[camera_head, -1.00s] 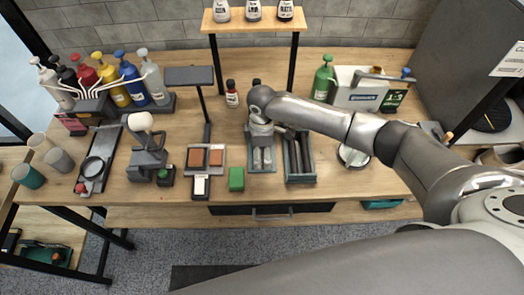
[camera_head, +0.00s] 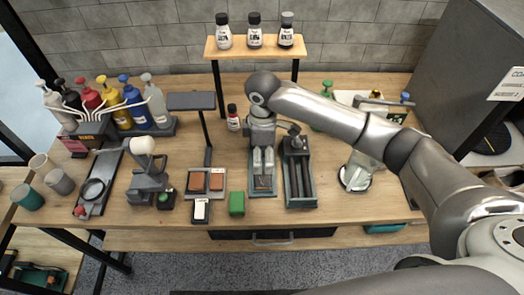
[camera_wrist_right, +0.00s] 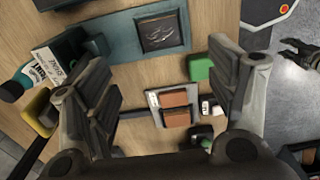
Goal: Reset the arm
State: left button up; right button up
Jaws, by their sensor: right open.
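My right gripper (camera_head: 263,176) is open and empty, pointing down above the left grey tray (camera_head: 263,194) in the head view. In the right wrist view its two fingers (camera_wrist_right: 162,100) stand wide apart with nothing between them. The same tray (camera_wrist_right: 186,30), with a dark flat piece (camera_wrist_right: 161,33) in it, lies beyond the fingers. My left gripper does not show in the head view. A dark claw-like shape (camera_wrist_right: 301,52) shows at the right edge of the wrist view; I cannot tell whether it is that gripper.
A second tray (camera_head: 299,203) holds dark bars. Brown blocks (camera_head: 206,181), a green block (camera_head: 236,204) and a lamp-like stand (camera_head: 191,101) are to the left. Coloured pump bottles (camera_head: 132,100) stand back left. A shelf (camera_head: 272,50) with several small bottles stands behind.

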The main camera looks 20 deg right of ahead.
jog(key=s+a+f+m+t+y, duration=0.1)
jog(key=s+a+f+m+y, duration=0.1)
jog(key=s+a+f, duration=0.3)
jog(key=s+a+f+m+t+y, duration=0.1)
jog(key=s+a+m, duration=0.15)
jog(key=s, duration=0.55)
jog(key=s+d+m+t+h, duration=0.2)
jog(key=s+d+m+h, duration=0.1)
jog(key=s+d+m, duration=0.8)
notch_tip(320, 180, down, 31)
jog(key=s+d+n+g+b, duration=0.2)
jog(key=s+n+b, duration=0.1)
jog(key=b, duration=0.1)
jog(key=s+d+f+g+b, duration=0.1)
jog(key=s+d+f+b, duration=0.1)
jog(key=s+f, duration=1.4)
jog(key=shift+d+f, duration=0.5)
jog(key=shift+f, duration=0.35)
